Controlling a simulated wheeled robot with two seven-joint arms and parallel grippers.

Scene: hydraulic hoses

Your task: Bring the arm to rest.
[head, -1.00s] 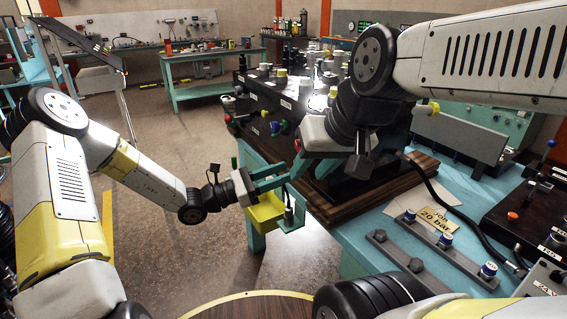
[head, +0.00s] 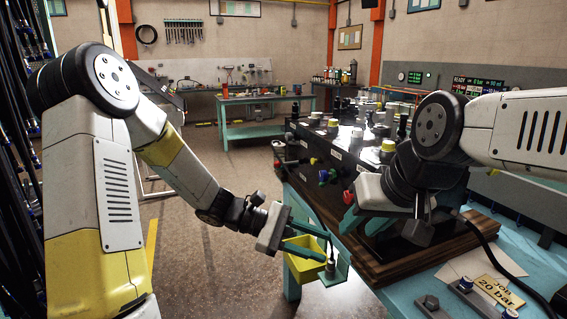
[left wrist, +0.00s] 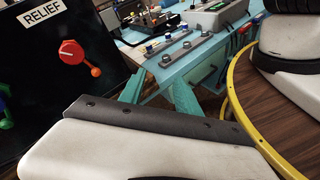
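My left gripper (head: 327,246) hangs in front of the bench's left side, by the yellow bin (head: 303,266). In the left wrist view the fingers (left wrist: 155,90) also stand apart and empty. My right arm reaches in from the right. My right gripper (head: 362,222) points down-left in front of the black valve block (head: 335,172). Its teal fingers look spread, with nothing seen held; the tips are partly hard to make out against the block.
The black block with coloured knobs stands on a wooden base (head: 395,268) on the teal bench (head: 410,298). A "JOB 20 bar" card (head: 497,290) lies at right. The left wrist view shows a red RELIEF knob (left wrist: 71,52). Open floor (head: 205,270) lies left of the bench.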

